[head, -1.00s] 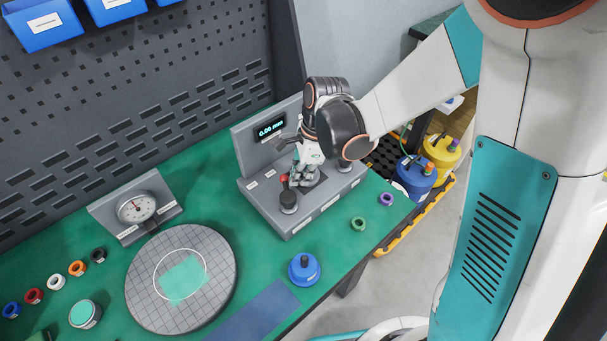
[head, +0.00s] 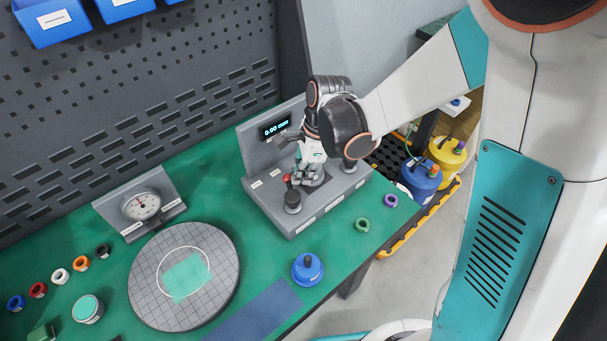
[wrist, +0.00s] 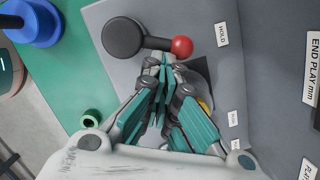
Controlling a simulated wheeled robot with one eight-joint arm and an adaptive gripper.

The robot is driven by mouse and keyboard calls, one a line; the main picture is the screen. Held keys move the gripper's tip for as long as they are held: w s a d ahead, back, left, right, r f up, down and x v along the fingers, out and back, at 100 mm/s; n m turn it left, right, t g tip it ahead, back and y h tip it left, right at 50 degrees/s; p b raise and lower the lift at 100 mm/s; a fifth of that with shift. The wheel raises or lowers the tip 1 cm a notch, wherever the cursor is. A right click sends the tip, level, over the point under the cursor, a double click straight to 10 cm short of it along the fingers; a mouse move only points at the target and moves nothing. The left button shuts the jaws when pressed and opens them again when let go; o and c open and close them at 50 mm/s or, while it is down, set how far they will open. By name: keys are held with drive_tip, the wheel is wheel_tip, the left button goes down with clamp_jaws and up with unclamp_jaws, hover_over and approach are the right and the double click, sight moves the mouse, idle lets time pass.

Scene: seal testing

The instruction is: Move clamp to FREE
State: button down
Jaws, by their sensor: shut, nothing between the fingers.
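The clamp lever's red ball (head: 287,178) shows on the grey test fixture (head: 322,214). In the wrist view the red ball (wrist: 181,47) lies beside the HOLD label (wrist: 221,34), with its arm running toward a round black knob (wrist: 122,37). My gripper (head: 310,180) is low over the fixture, just right of the red ball. In the wrist view my gripper (wrist: 170,75) is shut and empty, its teal fingers close to the ball. I cannot tell whether they touch it. Another small label (wrist: 233,118) is unreadable. The fingers hide part of the fixture's centre.
The fixture's display (head: 275,127) reads 0.00 mm. A blue weight (head: 307,269), a green ring (head: 362,225) and a purple ring (head: 391,200) stand in front. Pegboard stands behind.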

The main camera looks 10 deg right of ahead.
sight(286, 179)
drive_tip(key=shift+w+a, duration=0.25)
drive_tip(key=shift+a, duration=0.15)
drive_tip(key=shift+w+a+n, duration=0.1)
drive_tip(key=shift+a+n, duration=0.1)
drive_tip(key=shift+n, duration=0.4)
drive_tip(key=a+n, duration=0.1)
drive_tip(key=n, duration=0.2)
drive_tip(key=a+n+g, duration=0.1)
drive_tip(key=n, duration=0.1)
drive_tip(key=shift+a+b, duration=0.3)
drive_tip(key=shift+a, duration=0.7)
